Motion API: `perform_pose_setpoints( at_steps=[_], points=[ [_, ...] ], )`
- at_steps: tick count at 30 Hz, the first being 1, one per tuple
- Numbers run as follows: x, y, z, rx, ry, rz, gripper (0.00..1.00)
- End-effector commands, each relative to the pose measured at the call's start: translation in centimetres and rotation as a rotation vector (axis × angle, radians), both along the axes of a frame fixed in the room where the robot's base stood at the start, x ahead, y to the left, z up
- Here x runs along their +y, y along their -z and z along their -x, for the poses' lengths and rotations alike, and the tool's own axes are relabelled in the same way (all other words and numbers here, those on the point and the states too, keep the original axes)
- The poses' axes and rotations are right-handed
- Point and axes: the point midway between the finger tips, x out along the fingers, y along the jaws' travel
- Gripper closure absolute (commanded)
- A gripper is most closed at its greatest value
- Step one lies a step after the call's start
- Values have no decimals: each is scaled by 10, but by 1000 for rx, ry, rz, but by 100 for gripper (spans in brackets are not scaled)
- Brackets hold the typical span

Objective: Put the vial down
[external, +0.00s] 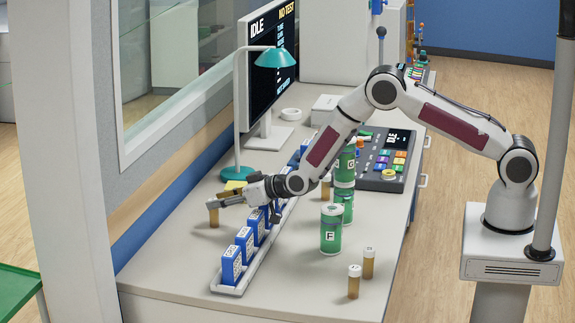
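My gripper (216,203) reaches left over the far side of the counter, with its fingers at the top of an amber vial (214,218). The vial is upright, and the fingers appear closed around its upper part. Its base is at or just above the counter (165,262); I cannot tell whether it touches. Other amber vials with pale caps stand apart from it: two at the front right, one being this vial (353,285) and the other this vial (368,265), and one by the green canisters, this vial (326,188).
A white tray (232,289) with a row of blue boxes (231,266) lies below my arm. Green canisters (331,235) stand right of it. A teal lamp (238,120), a monitor (268,65) and a control panel (383,160) stand farther back. The counter's front left is clear.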

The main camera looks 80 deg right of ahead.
Motion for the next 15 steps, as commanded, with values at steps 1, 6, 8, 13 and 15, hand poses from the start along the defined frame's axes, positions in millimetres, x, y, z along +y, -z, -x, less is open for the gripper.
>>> perform_pose_setpoints(
  at_steps=[1,6,8,13,15],
  points=[
    [0,0,0,0,0,0,64],
    [0,-2,0,-1,0,0,64],
    [0,-4,1,0,0,0,64],
    [1,-6,8,1,0,0,64],
    [2,-8,12,0,0,0,64]
  ],
)
